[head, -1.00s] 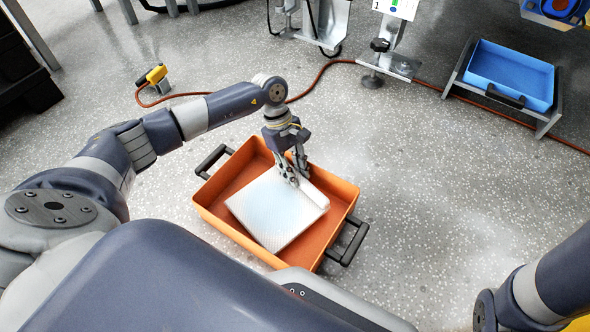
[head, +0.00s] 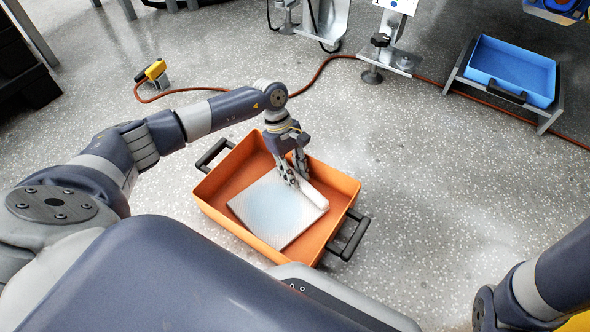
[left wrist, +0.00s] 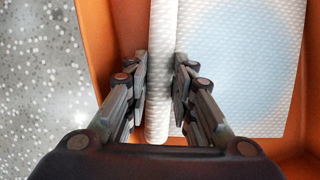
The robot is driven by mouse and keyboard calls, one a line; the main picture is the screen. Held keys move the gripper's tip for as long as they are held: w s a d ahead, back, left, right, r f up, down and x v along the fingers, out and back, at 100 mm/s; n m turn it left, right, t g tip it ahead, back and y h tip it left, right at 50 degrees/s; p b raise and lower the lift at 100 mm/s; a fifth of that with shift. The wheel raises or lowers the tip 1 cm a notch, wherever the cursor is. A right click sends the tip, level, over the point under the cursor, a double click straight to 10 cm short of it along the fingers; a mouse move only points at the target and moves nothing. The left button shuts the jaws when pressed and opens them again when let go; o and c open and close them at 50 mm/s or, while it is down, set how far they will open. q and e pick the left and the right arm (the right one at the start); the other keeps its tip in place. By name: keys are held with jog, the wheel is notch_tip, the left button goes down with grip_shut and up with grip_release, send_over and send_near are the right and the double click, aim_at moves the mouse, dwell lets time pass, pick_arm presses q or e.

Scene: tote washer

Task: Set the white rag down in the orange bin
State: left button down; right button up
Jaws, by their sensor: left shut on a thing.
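The white rag (head: 272,214) is a dimpled cloth with a pale blue patch. It lies spread inside the orange bin (head: 213,218), with one edge rolled or folded up. My left gripper (head: 297,180) reaches down into the bin and is shut on that raised edge. In the left wrist view the rag (left wrist: 240,60) runs flat to the right, and its rolled edge passes between the two fingers (left wrist: 161,85). An orange bin wall (left wrist: 100,40) shows to the left there. My right gripper is not in view.
The bin has black handles (head: 347,236) at its two ends and stands on the speckled grey floor. A blue bin (head: 512,68) sits in a metal frame at the upper right. An orange hose (head: 330,62) crosses the floor behind. A yellow tool (head: 155,70) lies at the upper left.

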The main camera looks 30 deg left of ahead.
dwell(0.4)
pick_arm(q)
jog(key=c, duration=1.3)
grip_release()
jog(key=shift+f, duration=0.1)
jog(key=shift+o, duration=0.4)
jog(key=o, duration=1.1)
jog(key=shift+p+v, duration=2.4)
jog(key=shift+v, duration=2.15)
